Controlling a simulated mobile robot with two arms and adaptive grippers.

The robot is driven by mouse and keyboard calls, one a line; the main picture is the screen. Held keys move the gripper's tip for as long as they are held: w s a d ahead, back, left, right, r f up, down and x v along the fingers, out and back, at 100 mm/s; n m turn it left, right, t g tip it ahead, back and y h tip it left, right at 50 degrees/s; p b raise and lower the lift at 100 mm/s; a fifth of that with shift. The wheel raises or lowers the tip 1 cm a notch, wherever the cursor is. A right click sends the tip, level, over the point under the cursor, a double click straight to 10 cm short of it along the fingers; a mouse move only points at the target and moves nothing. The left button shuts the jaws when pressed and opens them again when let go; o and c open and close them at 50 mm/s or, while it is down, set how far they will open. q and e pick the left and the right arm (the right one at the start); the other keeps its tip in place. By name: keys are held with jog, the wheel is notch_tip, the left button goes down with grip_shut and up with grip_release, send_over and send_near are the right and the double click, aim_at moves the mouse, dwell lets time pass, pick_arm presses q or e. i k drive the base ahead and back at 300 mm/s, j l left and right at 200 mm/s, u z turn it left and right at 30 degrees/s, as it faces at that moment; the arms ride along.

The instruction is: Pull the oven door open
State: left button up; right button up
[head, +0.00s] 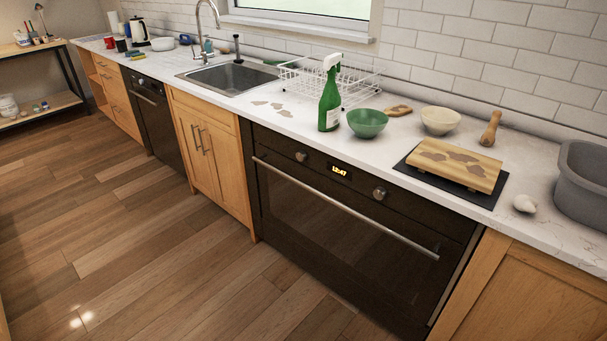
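The oven (330,230) is black and built in under the white counter, in the right half of the head view. Its door (335,245) is shut, with dark glass. A long silver bar handle (345,207) runs across the top of the door. Above the handle are two round knobs and a lit clock display (340,170). Neither of my grippers shows in the head view.
A green spray bottle (329,100), a green bowl (367,123), a cream bowl (440,120) and a cutting board (455,164) stand on the counter above the oven. The wooden floor (190,270) in front is clear. A wooden cabinet (212,150) adjoins on the left.

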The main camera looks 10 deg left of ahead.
aim_at(403, 262)
jog(key=i+u, duration=0.75)
jog(key=i+l+u, duration=0.1)
jog(key=i+u, duration=0.3)
jog(key=i+j, duration=0.2)
jog(key=i, duration=0.15)
jog(key=i+j, duration=0.2)
jog(key=i, duration=0.15)
jog(key=z, duration=0.05)
